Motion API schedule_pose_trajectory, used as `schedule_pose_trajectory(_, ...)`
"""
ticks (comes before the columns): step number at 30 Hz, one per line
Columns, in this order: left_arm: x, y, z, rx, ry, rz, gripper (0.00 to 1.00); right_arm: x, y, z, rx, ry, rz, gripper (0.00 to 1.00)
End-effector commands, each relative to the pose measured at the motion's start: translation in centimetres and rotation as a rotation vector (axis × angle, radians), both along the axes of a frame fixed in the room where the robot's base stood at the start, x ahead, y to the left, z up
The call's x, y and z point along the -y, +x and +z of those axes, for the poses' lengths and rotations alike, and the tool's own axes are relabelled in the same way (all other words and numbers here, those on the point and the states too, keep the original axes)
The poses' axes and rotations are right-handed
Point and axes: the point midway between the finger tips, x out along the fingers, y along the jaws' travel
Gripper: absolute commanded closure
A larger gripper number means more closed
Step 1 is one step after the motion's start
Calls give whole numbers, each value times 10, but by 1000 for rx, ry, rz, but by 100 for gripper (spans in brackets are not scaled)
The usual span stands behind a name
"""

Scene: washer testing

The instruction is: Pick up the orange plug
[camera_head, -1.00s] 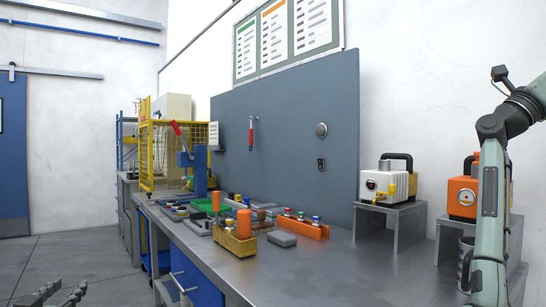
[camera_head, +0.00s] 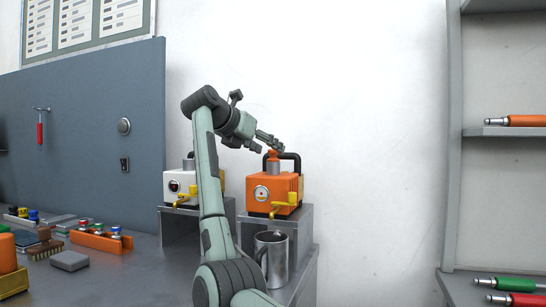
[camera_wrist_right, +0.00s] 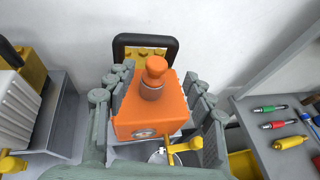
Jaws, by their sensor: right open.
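The orange plug (camera_head: 272,155) stands upright on top of an orange device (camera_head: 276,192) with a black handle and a yellow tap. In the right wrist view the plug (camera_wrist_right: 155,72) rises near the middle of the frame, with a grey-brown collar at its base. My right gripper (camera_head: 270,143) is open just above and beside the plug. In the wrist view its fingers (camera_wrist_right: 160,82) spread to the left and right of the plug, with no grip on it visible. My left gripper is not in view.
A white device (camera_head: 178,186) stands to the left on a grey stand. A metal mug (camera_head: 270,258) is below the orange device. Shelves (camera_head: 500,132) with coloured cylinders are on the right.

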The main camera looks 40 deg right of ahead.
Motion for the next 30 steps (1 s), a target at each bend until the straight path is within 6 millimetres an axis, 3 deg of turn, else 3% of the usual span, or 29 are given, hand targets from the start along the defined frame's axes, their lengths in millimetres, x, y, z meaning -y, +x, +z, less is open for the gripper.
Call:
schedule_pose_trajectory(8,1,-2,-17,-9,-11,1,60,35,12,-16,-2,-1,-3,47)
schedule_pose_trajectory(17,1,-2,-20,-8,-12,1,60,39,14,-19,0,-1,-2,47)
schedule_pose_trajectory(27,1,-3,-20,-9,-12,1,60,38,13,-18,0,-1,-2,89)
schedule_pose_trajectory(30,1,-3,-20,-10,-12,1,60,38,13,-18,0,-1,-2,92)
